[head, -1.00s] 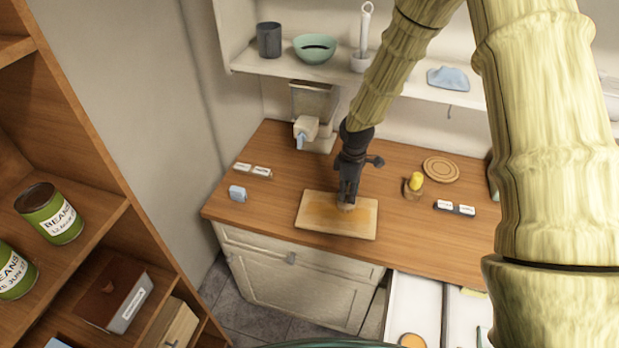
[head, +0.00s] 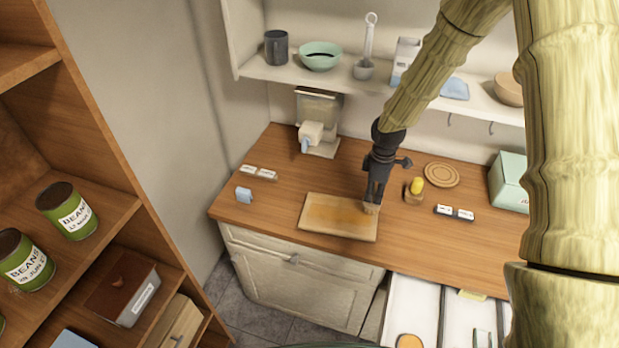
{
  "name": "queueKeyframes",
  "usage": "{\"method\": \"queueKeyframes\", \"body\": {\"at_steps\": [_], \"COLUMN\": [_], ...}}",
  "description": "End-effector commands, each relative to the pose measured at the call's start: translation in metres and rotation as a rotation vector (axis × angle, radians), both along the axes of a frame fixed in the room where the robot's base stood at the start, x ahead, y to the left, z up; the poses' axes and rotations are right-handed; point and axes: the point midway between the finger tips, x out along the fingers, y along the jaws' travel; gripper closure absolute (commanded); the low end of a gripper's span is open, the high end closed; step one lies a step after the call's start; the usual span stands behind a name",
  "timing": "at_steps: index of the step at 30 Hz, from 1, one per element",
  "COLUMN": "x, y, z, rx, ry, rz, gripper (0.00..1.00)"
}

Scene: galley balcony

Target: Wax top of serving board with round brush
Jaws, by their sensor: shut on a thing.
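The serving board (head: 318,226) is a pale wooden rectangle lying flat on the wooden counter. A darker orange-brown patch covers much of its middle, with a paler border around it. My gripper (head: 374,198) points down at the board's right end, shut on the round brush (head: 371,208). Only the brush's pale lower part shows below the fingers. It is at the board's upper right edge; I cannot tell whether it touches the board.
Right of my gripper stand a small brown holder with a yellow top (head: 415,188), a round wooden trivet (head: 442,174) and labelled blocks (head: 454,212). A mint box (head: 509,182) is at the far right. A blue item (head: 244,194) sits left. An open drawer (head: 414,308) is below.

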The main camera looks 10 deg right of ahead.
Motion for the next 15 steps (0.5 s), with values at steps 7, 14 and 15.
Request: {"method": "queueKeyframes", "body": {"at_steps": [7, 14, 15], "x": [-0.001, 0.001, 0.002], "y": [0.001, 0.005, 0.005], "z": [0.023, 0.041, 0.044], "rx": [0.001, 0.000, 0.000], "ry": [0.003, 0.002, 0.002], "rz": [0.002, 0.008, 0.009], "gripper": [1.00, 1.00, 1.00]}}
